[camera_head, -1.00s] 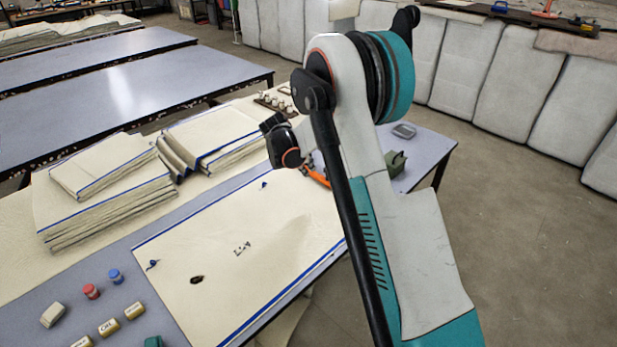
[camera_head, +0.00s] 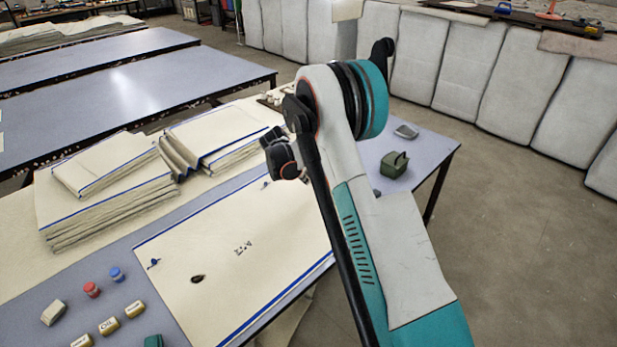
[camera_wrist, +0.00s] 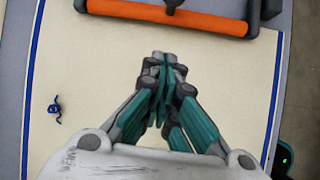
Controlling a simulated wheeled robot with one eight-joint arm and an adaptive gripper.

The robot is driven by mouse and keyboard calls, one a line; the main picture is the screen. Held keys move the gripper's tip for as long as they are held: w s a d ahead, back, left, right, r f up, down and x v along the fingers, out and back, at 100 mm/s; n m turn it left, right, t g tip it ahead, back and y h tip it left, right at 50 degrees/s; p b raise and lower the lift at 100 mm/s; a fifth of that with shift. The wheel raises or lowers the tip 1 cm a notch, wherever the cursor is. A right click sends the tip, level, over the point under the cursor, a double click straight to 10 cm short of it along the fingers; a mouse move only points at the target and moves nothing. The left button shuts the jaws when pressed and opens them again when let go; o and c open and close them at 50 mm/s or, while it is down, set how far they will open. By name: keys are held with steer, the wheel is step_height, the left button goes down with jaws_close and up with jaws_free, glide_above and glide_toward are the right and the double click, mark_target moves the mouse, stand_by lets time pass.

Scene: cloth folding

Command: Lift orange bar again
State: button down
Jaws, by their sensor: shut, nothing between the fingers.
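The orange bar (camera_wrist: 165,14) shows at the top of the wrist view, lying across the far edge of the cream cloth, with dark grey end brackets and a dark piece at its middle. My gripper (camera_wrist: 166,58) is shut and empty, its fingertips together over the cloth (camera_wrist: 90,80), a short way below the bar in that view and apart from it. In the head view the cloth (camera_head: 235,255) lies on the table, and my arm hides the bar and the gripper's fingertips.
Folded cloth stacks (camera_head: 105,200) stand to the left. Small bottles and blocks (camera_head: 110,325) sit at the front left. A green block with a handle (camera_head: 394,165) and a grey dish (camera_head: 406,131) stand on the table's right end. Bare floor lies to the right.

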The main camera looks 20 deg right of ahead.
steer(key=b+x, duration=0.3)
steer(key=x, duration=0.5)
steer(key=shift+f, duration=0.15)
steer(key=d+r, duration=0.1)
steer(key=d+r+b, duration=0.1)
steer(key=shift+w+d+r, duration=0.15)
steer(key=shift+r, duration=0.1)
steer(key=shift+w+d+r, duration=0.15)
steer(key=shift+d+r, duration=0.05)
steer(key=shift+r, duration=0.15)
steer(key=shift+d+r, duration=0.1)
steer(key=shift+d+r+g+y, duration=0.1)
steer(key=shift+r+g+y, duration=0.2)
steer(key=shift+y, duration=0.3)
